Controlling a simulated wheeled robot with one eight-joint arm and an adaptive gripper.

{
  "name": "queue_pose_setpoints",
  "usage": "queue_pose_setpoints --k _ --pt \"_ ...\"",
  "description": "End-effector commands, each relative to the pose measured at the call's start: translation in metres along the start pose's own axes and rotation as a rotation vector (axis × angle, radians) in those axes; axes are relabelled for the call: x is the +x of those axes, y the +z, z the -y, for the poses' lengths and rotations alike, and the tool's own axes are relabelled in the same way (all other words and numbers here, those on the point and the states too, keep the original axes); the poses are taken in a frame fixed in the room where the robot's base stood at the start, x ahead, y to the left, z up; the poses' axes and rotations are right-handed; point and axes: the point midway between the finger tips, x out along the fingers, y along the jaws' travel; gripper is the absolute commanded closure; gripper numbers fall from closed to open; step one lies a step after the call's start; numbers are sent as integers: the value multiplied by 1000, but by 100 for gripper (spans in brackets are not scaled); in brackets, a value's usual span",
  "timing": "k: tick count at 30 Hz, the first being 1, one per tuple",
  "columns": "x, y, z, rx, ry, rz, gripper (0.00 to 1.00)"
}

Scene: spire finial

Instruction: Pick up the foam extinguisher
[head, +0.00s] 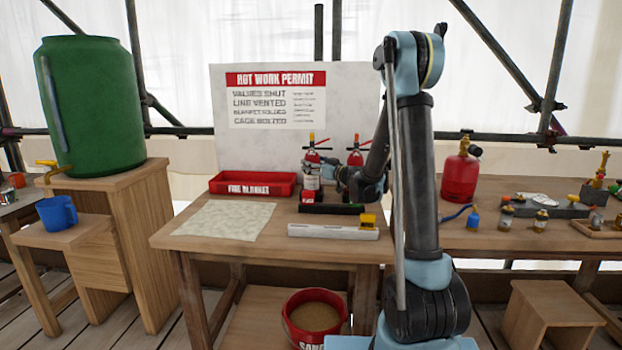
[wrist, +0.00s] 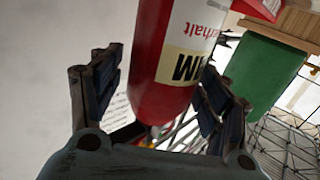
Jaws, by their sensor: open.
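Two small red extinguishers stand at the back of the wooden table in the head view, a left one (head: 312,157) and a right one (head: 355,157). The left one has a pale label low on its body; I cannot read there which is foam. My gripper (head: 328,172) is beside the left one, partly hidden by my arm. In the wrist view a red extinguisher (wrist: 150,98) with white and cream label bands lies between the fingers of my gripper (wrist: 160,80). The fingers are open, one at each side. The label's lettering is upside down and partly cut off.
A red fire blanket tray (head: 252,184) lies left of the extinguishers, before a white permit board (head: 275,140). A black rail and a pale level (head: 333,231) lie in front. A pale mat (head: 225,221) covers the table's left. A red gas bottle (head: 460,178) stands right.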

Motion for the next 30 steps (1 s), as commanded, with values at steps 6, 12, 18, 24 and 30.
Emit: queue_pose_setpoints --k 6,12,18,24,30 --pt "16 -2 1 0 -2 0 30" --pt "44 -3 2 0 -1 1 30" --pt "54 -3 2 -1 0 1 30" --pt "53 -3 2 -1 0 1 46" --pt "53 -3 1 -1 0 1 91"
